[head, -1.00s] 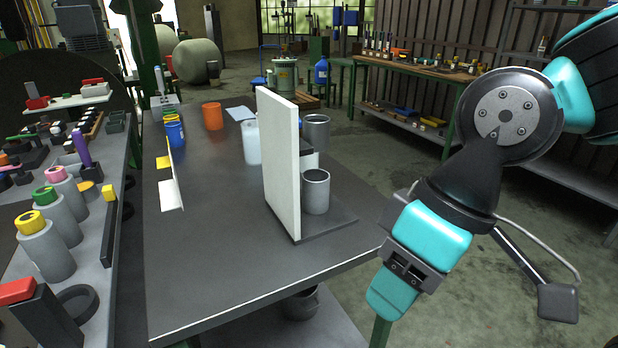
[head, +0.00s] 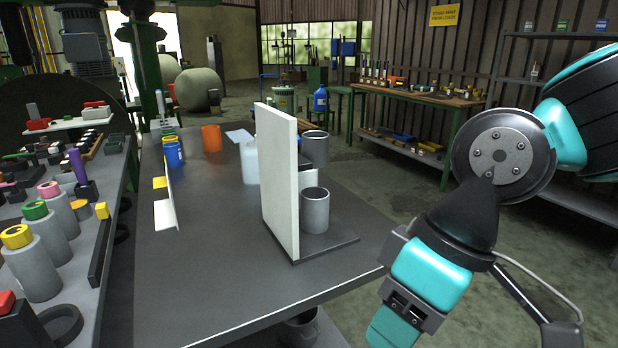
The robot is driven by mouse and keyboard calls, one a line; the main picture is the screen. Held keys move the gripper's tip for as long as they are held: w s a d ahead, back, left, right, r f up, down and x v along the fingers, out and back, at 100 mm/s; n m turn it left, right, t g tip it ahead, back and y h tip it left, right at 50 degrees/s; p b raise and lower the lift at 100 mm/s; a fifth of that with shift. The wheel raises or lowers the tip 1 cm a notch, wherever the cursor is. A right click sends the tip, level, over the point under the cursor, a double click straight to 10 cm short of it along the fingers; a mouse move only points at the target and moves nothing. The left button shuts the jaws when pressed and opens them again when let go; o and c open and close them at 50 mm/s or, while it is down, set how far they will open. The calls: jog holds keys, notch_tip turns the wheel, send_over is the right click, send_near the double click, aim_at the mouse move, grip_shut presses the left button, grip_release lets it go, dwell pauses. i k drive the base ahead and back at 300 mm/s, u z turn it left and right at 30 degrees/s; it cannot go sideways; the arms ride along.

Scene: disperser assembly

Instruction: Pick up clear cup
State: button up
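A pale, translucent container (head: 250,160) stands on the dark table behind a white upright panel, which hides its right part. It may be the clear cup; I cannot tell for sure. Two grey cylindrical cups, a near one (head: 315,210) and a far one (head: 315,148), stand at the panel's right side. An orange cup (head: 211,138) stands farther back on the table. My gripper (head: 392,326) is at the lower right, off the table's near right corner and well apart from the cups. Its tip is cut off by the frame edge, and its fingers cannot be made out.
The white panel (head: 280,185) rises from a dark base and is an obstacle beside the cups. Blue and yellow containers (head: 173,153) and a low white angled strip (head: 166,213) are at the table's left. A crowded bench (head: 70,300) stands at left. The table's front middle is clear.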

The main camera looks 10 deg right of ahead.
aim_at(306, 179)
jog(key=z, duration=2)
jog(key=i, duration=1.4)
jog(key=u, duration=2.5)
jog(key=i, duration=0.5)
